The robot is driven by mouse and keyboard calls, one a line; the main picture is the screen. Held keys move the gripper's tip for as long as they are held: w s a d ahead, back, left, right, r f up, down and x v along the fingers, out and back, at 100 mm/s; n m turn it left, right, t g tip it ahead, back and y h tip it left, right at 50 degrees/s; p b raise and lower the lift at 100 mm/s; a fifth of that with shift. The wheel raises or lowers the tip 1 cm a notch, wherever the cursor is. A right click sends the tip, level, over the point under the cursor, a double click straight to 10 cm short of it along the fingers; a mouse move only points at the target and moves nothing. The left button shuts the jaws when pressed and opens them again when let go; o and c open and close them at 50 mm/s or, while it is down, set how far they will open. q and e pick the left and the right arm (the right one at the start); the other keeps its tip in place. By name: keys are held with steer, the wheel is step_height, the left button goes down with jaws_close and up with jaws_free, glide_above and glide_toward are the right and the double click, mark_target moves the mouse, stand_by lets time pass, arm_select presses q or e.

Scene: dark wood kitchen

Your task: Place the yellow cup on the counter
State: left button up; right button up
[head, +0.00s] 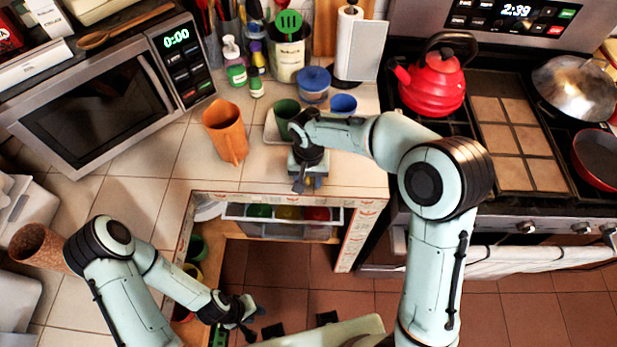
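Yellow shows in two places below the counter (215,172). One is a yellow round item (191,271) in the cabinet opening at left, below a green one. The other is a yellow item (289,212) between green and red ones in the drawer under the counter edge. I cannot tell which is the yellow cup. My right gripper (308,184) points down at the counter's front edge, above the drawer; its fingers are too small to read. My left gripper (247,322) is low, in front of the cabinet, away from both yellow items; its opening is unclear.
An orange cup (225,132), a green cup (285,112) and blue containers (343,104) stand on the counter. A microwave (105,100) is at left; a stove with a red kettle (436,85) is at right. Clear counter lies left of the orange cup.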

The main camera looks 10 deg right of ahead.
steer(key=shift+r, duration=0.2)
arm_select(q)
steer(key=shift+w+r+p, duration=0.7)
steer(key=shift+w+r, duration=0.1)
steer(key=shift+r, duration=0.1)
arm_select(e)
step_height(320, 180, up, 12)
arm_select(q)
steer(key=shift+s, duration=0.1)
